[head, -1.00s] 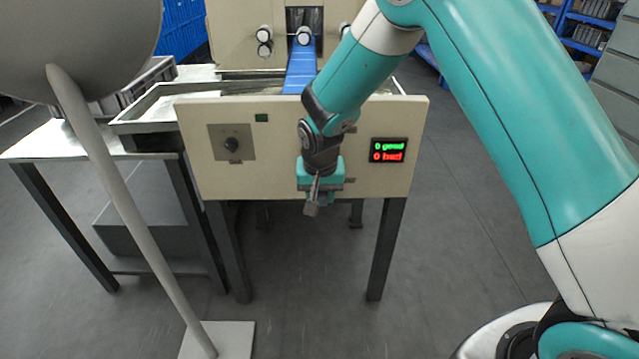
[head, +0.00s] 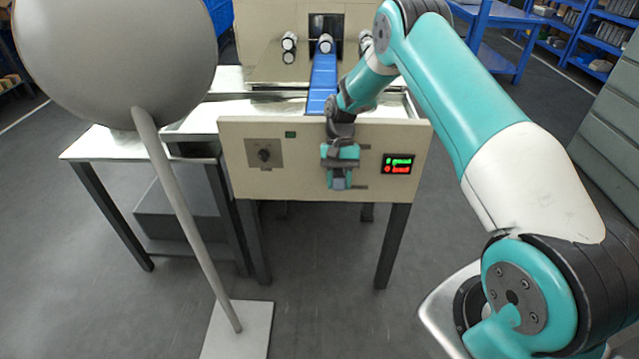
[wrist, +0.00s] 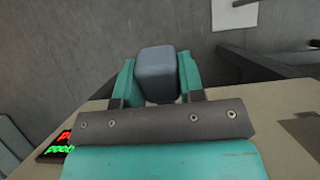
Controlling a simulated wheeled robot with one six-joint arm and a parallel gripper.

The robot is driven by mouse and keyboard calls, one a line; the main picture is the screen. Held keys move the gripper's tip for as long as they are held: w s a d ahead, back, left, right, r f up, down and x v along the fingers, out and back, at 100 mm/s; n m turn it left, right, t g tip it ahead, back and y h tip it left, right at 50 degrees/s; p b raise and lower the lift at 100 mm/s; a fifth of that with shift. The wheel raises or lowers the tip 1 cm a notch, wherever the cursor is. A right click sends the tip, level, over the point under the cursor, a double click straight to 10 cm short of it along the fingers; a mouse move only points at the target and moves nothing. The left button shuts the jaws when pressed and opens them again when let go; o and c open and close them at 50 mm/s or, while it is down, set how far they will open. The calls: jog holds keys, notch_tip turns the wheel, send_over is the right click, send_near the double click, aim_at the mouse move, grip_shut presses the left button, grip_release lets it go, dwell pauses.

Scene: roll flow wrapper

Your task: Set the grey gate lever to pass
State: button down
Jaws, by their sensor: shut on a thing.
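The grey gate lever shows as a blue-grey block-shaped handle (wrist: 156,72) between the two teal fingers in the wrist view. My gripper (head: 340,181) is at the lower front of the machine's beige panel (head: 292,183), right of its middle. It is shut on the handle, with a finger on each side. In the head view my gripper hides most of the lever and its pivot. No pass marking can be read, so I cannot tell the lever's setting.
A dark knob (head: 264,154) is on the panel's left and a good/bad counter display (head: 397,164) on its right. A blue belt (head: 322,82) runs behind the panel. A large grey ball on a pole (head: 120,60) stands at the left.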

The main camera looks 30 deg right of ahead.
jog(key=shift+r, duration=0.15)
dwell(0.3)
jog(key=c, duration=0.7)
grip_release()
notch_tip(320, 180, up, 20)
jog(key=p, duration=0.3)
jog(key=shift+w+p, duration=0.1)
jog(key=shift+p, duration=0.2)
